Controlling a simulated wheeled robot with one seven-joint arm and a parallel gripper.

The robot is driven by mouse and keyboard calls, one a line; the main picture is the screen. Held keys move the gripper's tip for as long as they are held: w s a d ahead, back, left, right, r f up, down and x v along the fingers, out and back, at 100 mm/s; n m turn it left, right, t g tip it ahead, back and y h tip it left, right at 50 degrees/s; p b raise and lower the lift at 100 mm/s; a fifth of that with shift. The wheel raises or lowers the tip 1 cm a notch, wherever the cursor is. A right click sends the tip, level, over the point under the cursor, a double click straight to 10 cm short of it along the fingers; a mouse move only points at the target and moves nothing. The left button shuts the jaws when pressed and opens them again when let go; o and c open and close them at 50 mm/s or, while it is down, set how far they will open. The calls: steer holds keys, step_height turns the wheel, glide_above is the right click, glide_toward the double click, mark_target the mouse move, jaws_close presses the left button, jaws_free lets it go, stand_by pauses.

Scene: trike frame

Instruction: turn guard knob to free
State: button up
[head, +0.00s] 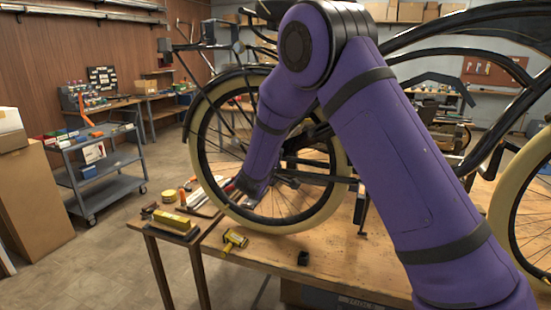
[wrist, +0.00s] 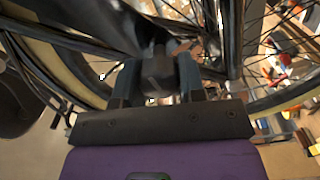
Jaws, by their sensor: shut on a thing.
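In the wrist view my gripper (wrist: 158,85) is shut on a dark, blocky knob (wrist: 158,76), with one finger on each side of it. I take this to be the guard knob; any marks on it are too dark to read. In the head view my purple arm reaches down in front of the trike's wheel (head: 207,110) and hides the knob and my fingertips. The dark trike frame (head: 478,125) stands on the wooden workbench (head: 330,262).
Spokes, a tyre and dark tubes lie close around my gripper. A grey cart (head: 105,185) and a cardboard box (head: 35,200) stand on the left; floor between is clear.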

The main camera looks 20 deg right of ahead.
stand_by(0.4)
steer(key=o, duration=0.9)
steer(key=shift+o, duration=0.2)
steer(key=v, duration=1.1)
